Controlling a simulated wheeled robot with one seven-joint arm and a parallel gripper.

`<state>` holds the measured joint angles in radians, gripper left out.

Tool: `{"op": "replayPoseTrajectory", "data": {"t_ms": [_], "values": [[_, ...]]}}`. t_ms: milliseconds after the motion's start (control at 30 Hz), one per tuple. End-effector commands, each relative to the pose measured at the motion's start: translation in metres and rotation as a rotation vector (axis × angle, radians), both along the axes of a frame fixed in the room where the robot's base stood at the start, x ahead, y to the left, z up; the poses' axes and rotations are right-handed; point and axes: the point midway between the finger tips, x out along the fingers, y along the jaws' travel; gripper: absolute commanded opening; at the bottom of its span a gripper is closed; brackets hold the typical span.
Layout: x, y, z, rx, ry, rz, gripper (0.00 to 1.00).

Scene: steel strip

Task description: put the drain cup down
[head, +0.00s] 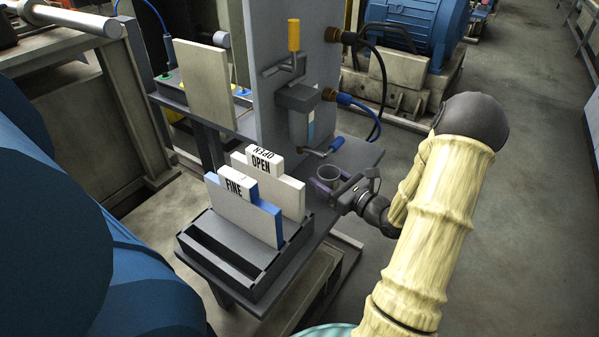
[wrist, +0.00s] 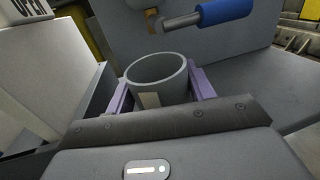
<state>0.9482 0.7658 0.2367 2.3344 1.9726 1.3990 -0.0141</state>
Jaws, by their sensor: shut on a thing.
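The drain cup (wrist: 158,80) is a grey, open-topped cylinder with a pale patch on its front. It stands upright between the purple fingers of my gripper (wrist: 160,86), which is shut on it. In the head view the cup (head: 329,173) is at the right part of the grey shelf, below a valve with a blue lever. My gripper (head: 329,186) reaches it from the right. The cup's base is hidden, so I cannot tell whether it touches the shelf.
A black rack (head: 226,255) holds upright cards, a blue-edged FINE card (head: 240,205) and a white OPEN card (head: 290,192), left of the cup. A grey upright panel (head: 268,95) with the filter unit (head: 301,115) and blue-handled hose stands behind. The blue lever (wrist: 222,11) hangs close above the cup.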

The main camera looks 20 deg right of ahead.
Motion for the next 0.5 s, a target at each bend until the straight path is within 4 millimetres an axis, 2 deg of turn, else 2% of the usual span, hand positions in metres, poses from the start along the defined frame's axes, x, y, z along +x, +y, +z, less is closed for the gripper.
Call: {"op": "replayPoseTrajectory", "data": {"t_ms": [300,400,500], "values": [[0.064,0.027,-0.001,-0.001,-0.003,0.004,0.26],[0.078,0.033,0.0,0.001,-0.002,0.003,0.26],[0.083,0.034,0.0,0.0,0.0,0.0,0.26]]}}
